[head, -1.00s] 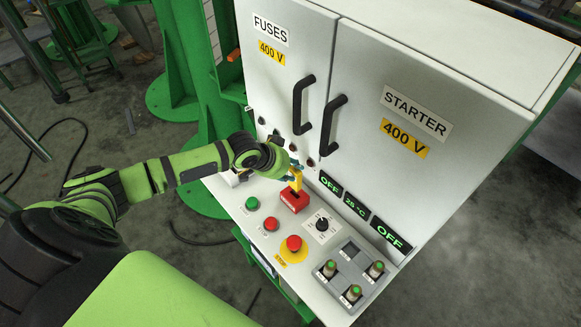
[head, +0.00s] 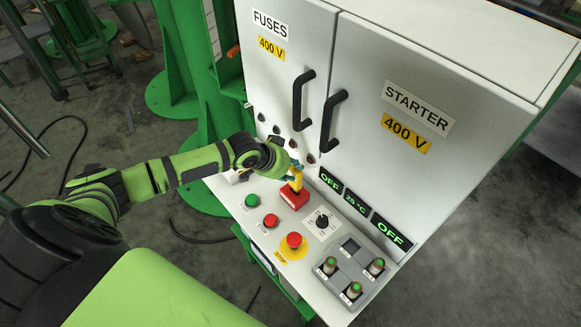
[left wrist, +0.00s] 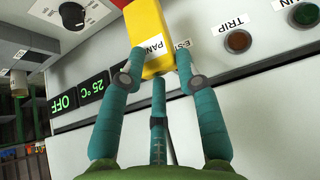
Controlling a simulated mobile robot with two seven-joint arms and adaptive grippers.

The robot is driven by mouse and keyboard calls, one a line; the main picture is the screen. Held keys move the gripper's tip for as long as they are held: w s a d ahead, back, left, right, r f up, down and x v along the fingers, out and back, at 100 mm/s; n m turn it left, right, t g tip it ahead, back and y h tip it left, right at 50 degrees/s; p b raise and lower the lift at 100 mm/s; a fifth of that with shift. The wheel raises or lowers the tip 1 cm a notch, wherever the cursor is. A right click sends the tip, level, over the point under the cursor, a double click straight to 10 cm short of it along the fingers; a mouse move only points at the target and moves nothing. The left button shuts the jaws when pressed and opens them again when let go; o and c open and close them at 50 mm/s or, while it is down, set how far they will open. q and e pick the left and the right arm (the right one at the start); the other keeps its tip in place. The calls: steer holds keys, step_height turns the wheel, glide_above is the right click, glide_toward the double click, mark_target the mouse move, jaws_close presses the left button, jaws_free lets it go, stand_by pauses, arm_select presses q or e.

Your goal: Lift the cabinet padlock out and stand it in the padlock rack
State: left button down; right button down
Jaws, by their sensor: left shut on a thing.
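A yellow block with a white label reading "PAN", the rest hidden, shows in the left wrist view (left wrist: 150,32) and in the head view (head: 293,186); it looks like the padlock. My left gripper (left wrist: 158,72) is shut on its near end, with teal fingers on both sides. In the head view, my left gripper (head: 294,170) is above the sloping desk of the cabinet. The yellow block's lower end meets a red block (head: 295,198); I cannot tell how deep it sits. I cannot clearly make out a padlock rack. My right gripper is not in view.
The white cabinet (head: 430,75) with black handles rises behind. On its desk are green (head: 252,202) and red buttons, a black knob (head: 322,222), a red emergency stop (head: 293,241) and a grey tray (head: 346,250) with green-topped cylinders. Lit displays (head: 356,205) stand beside my gripper.

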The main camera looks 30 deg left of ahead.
arm_select(q)
steer(key=shift+s+f+b, duration=0.1)
steer(key=shift+f+b, duration=0.7)
steer(key=shift+f, duration=0.7)
steer(key=c, duration=0.8)
jaws_free()
steer(key=shift+r, duration=0.1)
steer(key=v, duration=1.1)
steer(key=shift+s+a+r, duration=0.15)
steer(key=shift+s+r, duration=0.05)
steer(key=shift+s, duration=0.1)
